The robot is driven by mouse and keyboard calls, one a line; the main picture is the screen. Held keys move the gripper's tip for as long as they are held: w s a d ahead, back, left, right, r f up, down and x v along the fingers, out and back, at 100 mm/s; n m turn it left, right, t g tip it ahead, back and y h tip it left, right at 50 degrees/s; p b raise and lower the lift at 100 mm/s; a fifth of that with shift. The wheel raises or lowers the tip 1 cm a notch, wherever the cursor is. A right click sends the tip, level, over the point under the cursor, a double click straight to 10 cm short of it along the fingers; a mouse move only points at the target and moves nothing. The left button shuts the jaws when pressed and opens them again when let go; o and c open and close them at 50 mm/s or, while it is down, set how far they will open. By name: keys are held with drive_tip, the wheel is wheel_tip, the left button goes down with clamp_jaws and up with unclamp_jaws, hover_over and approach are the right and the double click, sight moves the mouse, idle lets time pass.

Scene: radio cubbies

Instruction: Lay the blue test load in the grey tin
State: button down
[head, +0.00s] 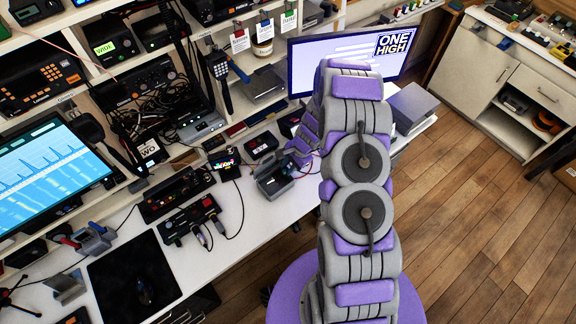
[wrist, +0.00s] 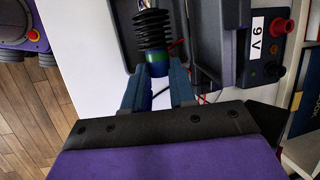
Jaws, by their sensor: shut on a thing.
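The test load (wrist: 157,68) is a blue cylinder with a black ribbed part in the wrist view. My gripper (wrist: 159,78) is shut on its blue end, with one finger on each side. The grey tin (wrist: 117,42) lies behind the load, and the load overlaps it in this picture. I cannot tell whether the load touches the tin. The load is not clear there.
A dark box marked 9 V (wrist: 262,45) with red and black terminals stands right of the tin in the wrist view. Black devices with cables (head: 190,218) crowd the bench left of the tin. A monitor (head: 350,55) stands behind. White bench (head: 265,225) is clear in front.

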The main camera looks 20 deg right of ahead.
drive_tip(key=shift+a+f, duration=0.3)
drive_tip(key=shift+a, duration=0.55)
drive_tip(key=shift+f+b, duration=0.25)
drive_tip(key=shift+b, duration=0.05)
drive_tip(key=shift+d+f, duration=0.1)
drive_tip(key=shift+d, duration=0.1)
drive_tip(key=c, duration=1)
unclamp_jaws()
drive_tip(key=shift+d, duration=0.45)
drive_tip(key=shift+o, duration=0.8)
drive_tip(key=shift+a, duration=0.55)
